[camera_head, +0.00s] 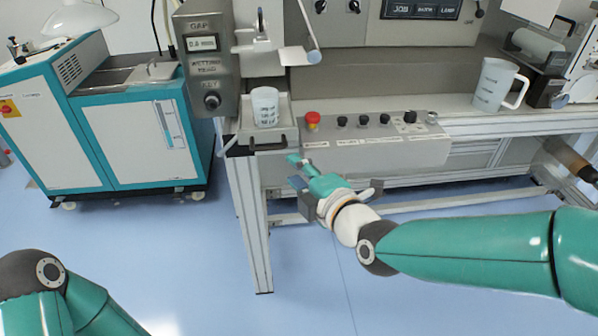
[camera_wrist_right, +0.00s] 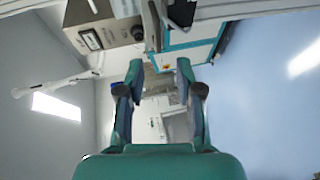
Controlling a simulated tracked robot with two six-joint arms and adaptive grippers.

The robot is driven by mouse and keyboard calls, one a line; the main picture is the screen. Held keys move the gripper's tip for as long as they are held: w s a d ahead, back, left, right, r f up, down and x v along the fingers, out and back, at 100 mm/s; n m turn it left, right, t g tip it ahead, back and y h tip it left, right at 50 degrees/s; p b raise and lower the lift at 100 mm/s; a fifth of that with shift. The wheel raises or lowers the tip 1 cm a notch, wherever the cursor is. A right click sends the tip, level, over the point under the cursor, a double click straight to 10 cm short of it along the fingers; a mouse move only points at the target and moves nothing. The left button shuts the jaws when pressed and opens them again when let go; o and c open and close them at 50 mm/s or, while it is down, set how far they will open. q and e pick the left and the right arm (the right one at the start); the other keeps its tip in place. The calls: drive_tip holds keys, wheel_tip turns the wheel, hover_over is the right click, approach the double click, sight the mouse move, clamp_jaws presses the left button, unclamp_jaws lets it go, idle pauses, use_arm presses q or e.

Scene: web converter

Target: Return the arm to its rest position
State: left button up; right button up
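My right arm (camera_head: 470,250) comes in from the right in the head view and reaches toward the front of the machine. Its gripper (camera_head: 298,170) is in front of and below the small tray (camera_head: 270,140), apart from it. In the right wrist view the two fingers (camera_wrist_right: 160,80) stand apart with nothing between them, so the gripper is open and empty. Part of my left arm (camera_head: 50,285) shows at the bottom left of the head view. Its gripper is out of frame.
A small white cup (camera_head: 265,106) stands on the tray. The gap control box (camera_head: 208,60) hangs left of it. A red button (camera_head: 312,120) and several black knobs line the panel (camera_head: 370,150). A teal cabinet (camera_head: 140,130) is left. Blue floor lies open in front.

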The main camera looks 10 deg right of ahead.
idle(0.4)
drive_tip(key=s+d+f+m+g+h, duration=0.1)
drive_tip(key=s+d+f+m+g, duration=0.15)
drive_tip(key=f, duration=1.15)
drive_tip(key=s+d+f+m+g+h, duration=0.15)
drive_tip(key=d+f+g, duration=0.25)
drive_tip(key=f, duration=1)
drive_tip(key=s+a+f+m+g, duration=0.2)
drive_tip(key=s+f+m+g, duration=0.6)
drive_tip(key=s+f+m, duration=0.95)
wheel_tip(320, 180, up, 14)
drive_tip(key=s+m+p, duration=0.1)
drive_tip(key=p, duration=1.1)
drive_tip(key=shift+s+m+y, duration=0.3)
drive_tip(key=shift+m+y, duration=0.05)
drive_tip(key=shift+y, duration=0.1)
